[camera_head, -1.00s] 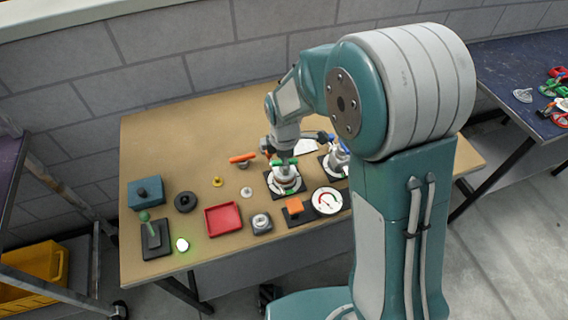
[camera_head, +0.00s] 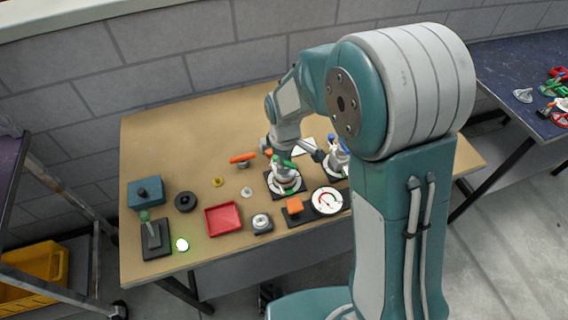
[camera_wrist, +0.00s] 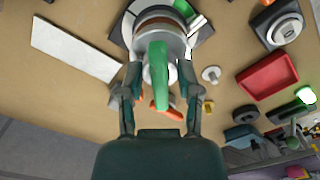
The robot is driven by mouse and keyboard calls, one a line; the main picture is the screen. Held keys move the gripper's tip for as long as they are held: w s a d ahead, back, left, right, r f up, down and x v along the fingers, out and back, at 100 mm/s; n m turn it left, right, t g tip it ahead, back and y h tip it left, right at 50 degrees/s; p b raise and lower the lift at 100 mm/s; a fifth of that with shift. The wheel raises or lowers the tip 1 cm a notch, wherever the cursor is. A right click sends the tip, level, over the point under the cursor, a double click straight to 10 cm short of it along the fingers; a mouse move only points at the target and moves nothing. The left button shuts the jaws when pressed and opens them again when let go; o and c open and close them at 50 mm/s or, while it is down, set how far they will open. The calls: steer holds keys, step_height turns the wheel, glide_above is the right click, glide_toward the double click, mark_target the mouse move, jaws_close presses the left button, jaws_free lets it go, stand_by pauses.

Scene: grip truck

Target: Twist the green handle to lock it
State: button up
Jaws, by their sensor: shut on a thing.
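The green handle (camera_wrist: 158,75) sits on top of a round grey-white valve body (camera_head: 285,183) on a dark square base. In the head view the handle (camera_head: 284,162) is partly hidden by my wrist and lies slanted. In the wrist view it points down the picture, toward my palm. My gripper (camera_wrist: 159,72) is shut on the handle, with one finger on each side. A green mark (camera_wrist: 195,22) shows on the ring around the valve body in the wrist view.
A blue-handled valve (camera_head: 338,152) stands close on the right, partly behind my arm. A white plate (camera_wrist: 75,48) lies near the valve. An orange handle (camera_head: 243,158), a red tray (camera_head: 223,219), a gauge (camera_head: 327,201) and a lever box (camera_head: 156,240) are around it.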

steer(key=m, duration=0.6)
steer(key=shift+w, duration=0.1)
steer(key=shift+m, duration=2.5)
steer(key=o, duration=0.8)
steer(key=shift+r, duration=3.8)
